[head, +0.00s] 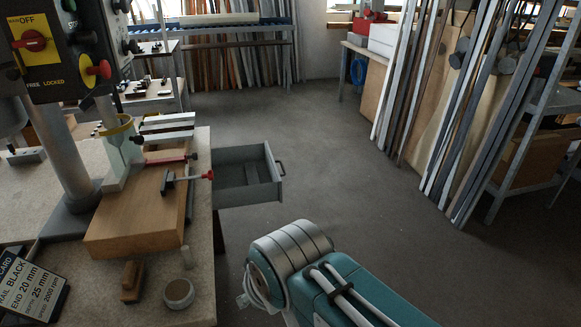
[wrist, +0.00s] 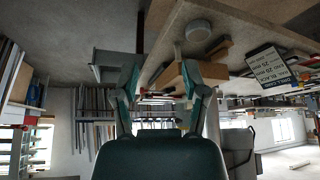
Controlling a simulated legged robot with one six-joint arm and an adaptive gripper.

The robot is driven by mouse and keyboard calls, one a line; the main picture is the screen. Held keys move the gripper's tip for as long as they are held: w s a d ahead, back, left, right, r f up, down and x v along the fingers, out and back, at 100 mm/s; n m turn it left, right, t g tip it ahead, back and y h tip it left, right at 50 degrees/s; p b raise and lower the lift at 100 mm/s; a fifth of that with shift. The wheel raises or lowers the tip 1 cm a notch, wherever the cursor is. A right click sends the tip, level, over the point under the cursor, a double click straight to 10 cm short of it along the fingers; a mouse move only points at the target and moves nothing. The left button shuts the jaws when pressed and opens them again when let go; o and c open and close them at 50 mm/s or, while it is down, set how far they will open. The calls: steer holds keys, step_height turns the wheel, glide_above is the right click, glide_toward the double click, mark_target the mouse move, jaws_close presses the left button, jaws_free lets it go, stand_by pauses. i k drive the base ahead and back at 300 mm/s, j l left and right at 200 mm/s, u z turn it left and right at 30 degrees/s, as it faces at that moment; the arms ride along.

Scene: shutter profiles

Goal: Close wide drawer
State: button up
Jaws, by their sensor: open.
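The wide drawer (head: 232,197) is grey and stands pulled out from the right side of the workbench (head: 200,285). Its dark handle (head: 281,168) is on the front panel, facing right. The drawer's inside shows some dividers or flat pieces. In the wrist view, which looks upside down, a grey box shape that appears to be the drawer (wrist: 108,68) lies left of the fingers. My gripper (wrist: 160,70) has its two teal fingers spread, with nothing seen held between them. The head view shows my teal arm below and right of the drawer, apart from it in the picture; the gripper is not seen there.
A wooden block (head: 135,215), a round tin (head: 179,292) and a control box (head: 60,55) are on or above the bench. Long profiles (head: 455,110) lean in a rack at right. The floor (head: 330,165) right of the drawer is clear.

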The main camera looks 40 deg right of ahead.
mark_target(241, 173)
steer(key=i+l, duration=0.1)
steer(key=l, duration=0.45)
steer(key=i+l+u, duration=0.15)
steer(key=l, duration=0.9)
steer(key=i+l+u, duration=0.1)
steer(key=l, duration=0.45)
steer(key=i+l, duration=0.65)
steer(key=i+j+u, duration=0.2)
steer(key=i, duration=0.45)
steer(key=l, duration=0.1)
